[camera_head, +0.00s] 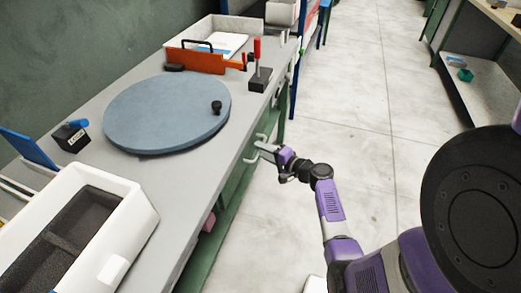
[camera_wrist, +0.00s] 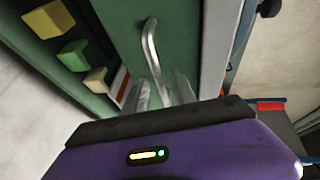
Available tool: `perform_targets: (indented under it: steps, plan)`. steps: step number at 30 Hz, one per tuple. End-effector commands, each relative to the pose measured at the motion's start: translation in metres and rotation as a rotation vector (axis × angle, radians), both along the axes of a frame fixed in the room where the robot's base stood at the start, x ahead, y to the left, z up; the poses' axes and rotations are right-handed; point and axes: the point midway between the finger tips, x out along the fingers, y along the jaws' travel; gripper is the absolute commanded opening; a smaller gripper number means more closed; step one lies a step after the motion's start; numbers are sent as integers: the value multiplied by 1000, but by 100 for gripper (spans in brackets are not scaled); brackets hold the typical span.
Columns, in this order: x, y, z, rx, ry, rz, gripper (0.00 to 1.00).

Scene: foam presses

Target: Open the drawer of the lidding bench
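The bench (camera_head: 178,192) is a long grey-topped table on the left in the head view. A bent metal handle (camera_wrist: 150,45) sits on a green front panel (camera_wrist: 184,38) in the wrist view. The handle also shows at the bench's front edge (camera_head: 250,157) in the head view. My gripper (camera_head: 262,148) reaches the handle from the aisle side. In the wrist view its two fingers (camera_wrist: 162,92) stand apart, with the handle's lower part between them. Whether either finger touches the handle is not clear. No gap around the panel is visible.
A round blue-grey turntable (camera_head: 165,112), a white foam-lined box (camera_head: 120,240) and a red-handled clamp (camera_head: 259,75) stand on the bench top. The aisle floor (camera_head: 355,100) is clear.

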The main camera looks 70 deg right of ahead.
Motion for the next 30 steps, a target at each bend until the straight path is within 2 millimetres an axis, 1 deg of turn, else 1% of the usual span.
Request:
perform_targets:
  steps: [1, 5, 13, 18, 30]
  plan:
    - [5, -2, -1, 0, 0, -1, 33]
    - [11, -3, -3, 0, 1, 0, 33]
    - [12, -4, -3, -1, 1, -1, 33]
    - [12, -4, -3, -1, 1, -1, 0]
    - [12, -4, -3, -1, 1, -1, 0]
